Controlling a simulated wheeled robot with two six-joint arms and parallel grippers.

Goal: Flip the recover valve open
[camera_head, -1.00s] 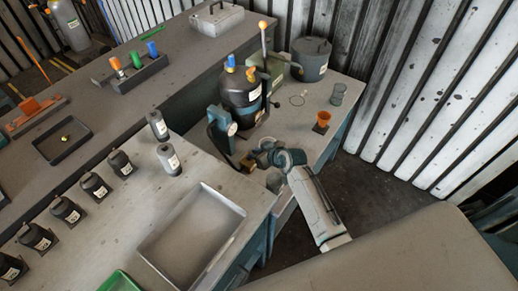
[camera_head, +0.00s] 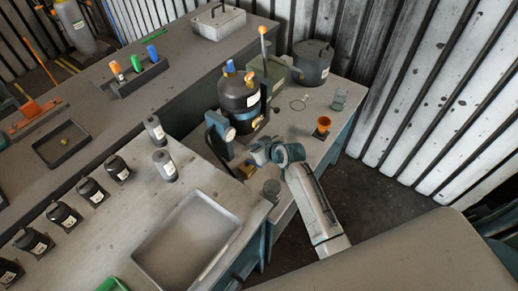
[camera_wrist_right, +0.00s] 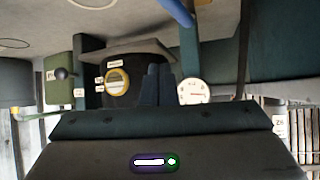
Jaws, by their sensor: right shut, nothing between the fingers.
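A black tank (camera_head: 238,97) with a blue knob (camera_head: 230,67) and an orange knob (camera_head: 249,77) on top stands on the side bench. In the right wrist view the tank (camera_wrist_right: 130,90) appears upside down, with a yellow-ringed round fitting (camera_wrist_right: 117,81) and small labels. A white dial gauge (camera_wrist_right: 193,91) is beside it; it also shows in the head view (camera_head: 229,134). I cannot tell which part is the recover valve. My right gripper (camera_head: 254,154) is in front of the tank, below the gauge; its dark fingers (camera_wrist_right: 157,84) are together and empty. My left gripper is out of view.
A lever with an orange ball (camera_head: 262,30) rises behind the tank. A grey lidded pot (camera_head: 312,62), a glass (camera_head: 339,98) and an orange cup (camera_head: 322,126) stand to its right. An empty grey tray (camera_head: 187,240) and several black bottles are on the near bench.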

